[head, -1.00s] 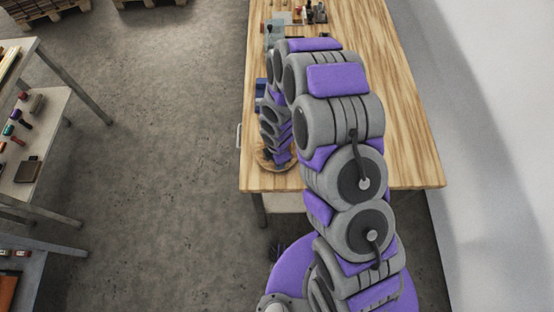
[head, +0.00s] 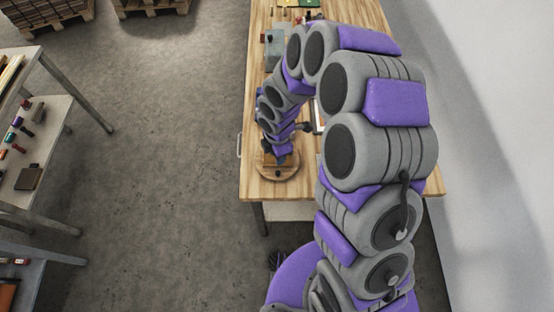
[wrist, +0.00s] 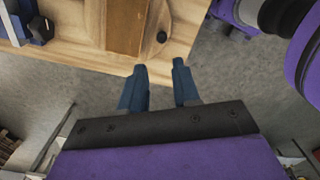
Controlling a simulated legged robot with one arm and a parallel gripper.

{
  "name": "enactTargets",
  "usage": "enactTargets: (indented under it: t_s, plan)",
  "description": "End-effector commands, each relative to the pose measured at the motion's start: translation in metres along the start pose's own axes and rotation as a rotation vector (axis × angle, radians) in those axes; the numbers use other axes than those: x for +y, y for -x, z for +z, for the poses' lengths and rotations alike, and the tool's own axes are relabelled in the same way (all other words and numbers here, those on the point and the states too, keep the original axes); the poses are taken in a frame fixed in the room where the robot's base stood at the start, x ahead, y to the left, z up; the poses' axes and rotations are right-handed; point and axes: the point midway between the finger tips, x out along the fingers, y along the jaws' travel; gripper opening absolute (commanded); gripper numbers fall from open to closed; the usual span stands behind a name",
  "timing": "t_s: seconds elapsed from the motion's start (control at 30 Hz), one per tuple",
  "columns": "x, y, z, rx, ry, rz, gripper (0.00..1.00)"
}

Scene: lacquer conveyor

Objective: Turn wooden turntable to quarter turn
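The wooden turntable (head: 291,172) is a round, light disc at the near left corner of the wooden table. A small black knob (head: 279,177) stands near its front edge; the knob also shows in the wrist view (wrist: 161,37). A brown wooden block (wrist: 127,24) lies on the disc beside the knob.
The wooden table (head: 388,192) runs away from me, with several items further back, including a grey-green device (head: 275,50). A dark blue object (wrist: 38,28) is beside the turntable. Shelves with tools (head: 30,150) stand at the left. Open floor lies between.

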Motion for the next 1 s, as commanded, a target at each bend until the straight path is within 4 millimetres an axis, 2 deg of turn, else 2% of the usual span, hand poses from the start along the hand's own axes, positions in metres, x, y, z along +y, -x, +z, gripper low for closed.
enactTargets:
  t_s: [0.03,0.2,0.4,1.0]
  plan:
    - [0.002,0.011,0.0,0.001,0.0,0.006,0.31]
    - [0.002,0.038,0.0,0.0,0.0,0.004,0.31]
    - [0.003,0.057,0.0,0.001,-0.001,0.006,0.31]
    - [0.002,0.06,0.0,0.0,0.0,0.001,0.31]
